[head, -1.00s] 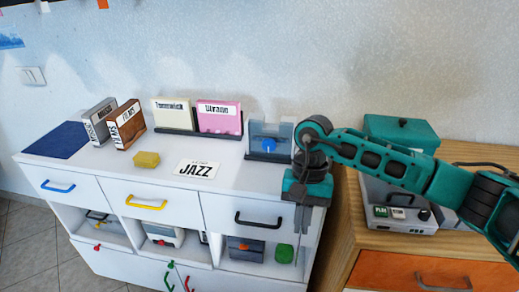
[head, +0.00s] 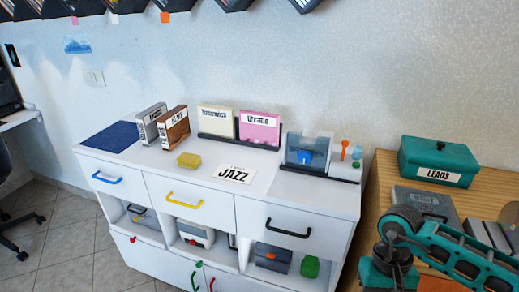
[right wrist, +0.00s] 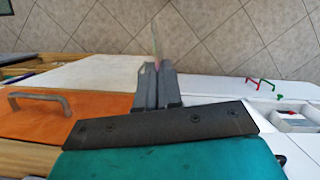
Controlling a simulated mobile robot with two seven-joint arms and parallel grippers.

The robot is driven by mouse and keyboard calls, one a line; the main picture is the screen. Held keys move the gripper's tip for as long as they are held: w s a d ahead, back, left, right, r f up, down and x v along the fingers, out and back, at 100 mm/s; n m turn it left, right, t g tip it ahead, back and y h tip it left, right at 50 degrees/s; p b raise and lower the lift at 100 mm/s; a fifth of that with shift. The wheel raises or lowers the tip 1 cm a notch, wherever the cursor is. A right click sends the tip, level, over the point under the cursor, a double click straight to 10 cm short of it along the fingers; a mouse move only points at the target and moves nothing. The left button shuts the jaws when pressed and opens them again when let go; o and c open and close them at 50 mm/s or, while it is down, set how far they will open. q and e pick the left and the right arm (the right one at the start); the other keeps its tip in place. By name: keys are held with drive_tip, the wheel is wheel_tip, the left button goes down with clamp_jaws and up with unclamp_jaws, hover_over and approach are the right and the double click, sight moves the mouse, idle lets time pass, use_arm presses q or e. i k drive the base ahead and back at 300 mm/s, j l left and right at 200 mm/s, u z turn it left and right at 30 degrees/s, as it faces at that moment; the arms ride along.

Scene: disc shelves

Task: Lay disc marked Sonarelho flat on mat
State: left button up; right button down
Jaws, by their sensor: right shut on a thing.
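A dark blue mat (head: 108,137) lies flat at the left end of the white cabinet top, with nothing on it. My right gripper (right wrist: 157,68) is shut on a thin disc (right wrist: 155,42), seen almost edge-on in the right wrist view, pale with a pinkish edge by the fingertips. No marking on it is readable, and the name Sonarelho shows nowhere. In the head view my right arm is at the lower right, before the wooden dresser; its fingertips are out of frame. My left gripper is not in view.
Grey and brown cases (head: 174,127) stand right of the mat. A yellow block (head: 188,160), a JAZZ card (head: 235,174), cream and pink cases (head: 260,127) and a grey device (head: 308,150) occupy the white top. A teal LEADS box (head: 438,160) sits on the wooden dresser.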

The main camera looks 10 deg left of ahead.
sight(118, 136)
drive_tip(key=j+z, duration=0.3)
drive_tip(key=i+j+z, duration=0.1)
drive_tip(key=j+z, duration=0.35)
drive_tip(key=j, duration=0.55)
drive_tip(key=k+j+z, duration=0.1)
drive_tip(key=j+z, duration=0.15)
drive_tip(key=j, duration=1.1)
drive_tip(key=k+j, duration=0.15)
drive_tip(key=j, duration=0.4)
drive_tip(key=j+z, duration=0.1)
drive_tip(key=j, duration=0.5)
drive_tip(key=k+j, duration=0.15)
drive_tip(key=j, duration=0.4)
drive_tip(key=k+j, duration=0.1)
drive_tip(key=j, duration=1.05)
drive_tip(key=k+z, duration=0.05)
